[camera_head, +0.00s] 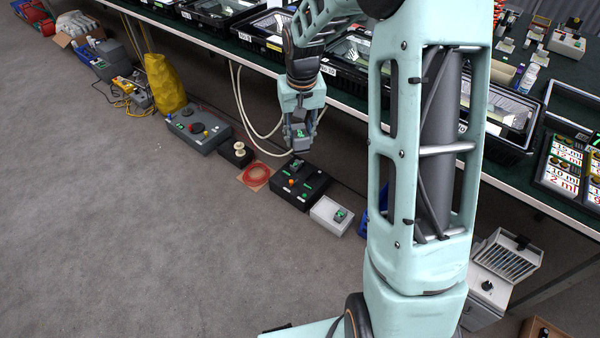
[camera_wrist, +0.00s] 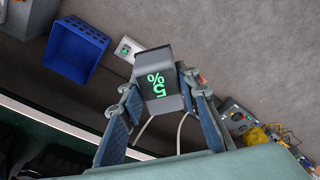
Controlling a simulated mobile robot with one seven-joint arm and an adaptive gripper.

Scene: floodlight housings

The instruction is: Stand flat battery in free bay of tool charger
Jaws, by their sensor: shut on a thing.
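In the head view, my gripper (camera_head: 300,133) holds the battery (camera_head: 299,145) in the air above the floor. Below it, the black box that looks like the tool charger (camera_head: 312,188) stands on the floor. It has orange and green spots on top and a small block with green near its back edge. I cannot make out its free bay. In the wrist view, the held battery probably hides this box.
A white tray (camera_head: 325,221) with a small green-marked block lies right of the black box. A blue crate (camera_wrist: 76,50) stands nearby. The table edge runs behind; open floor is in front.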

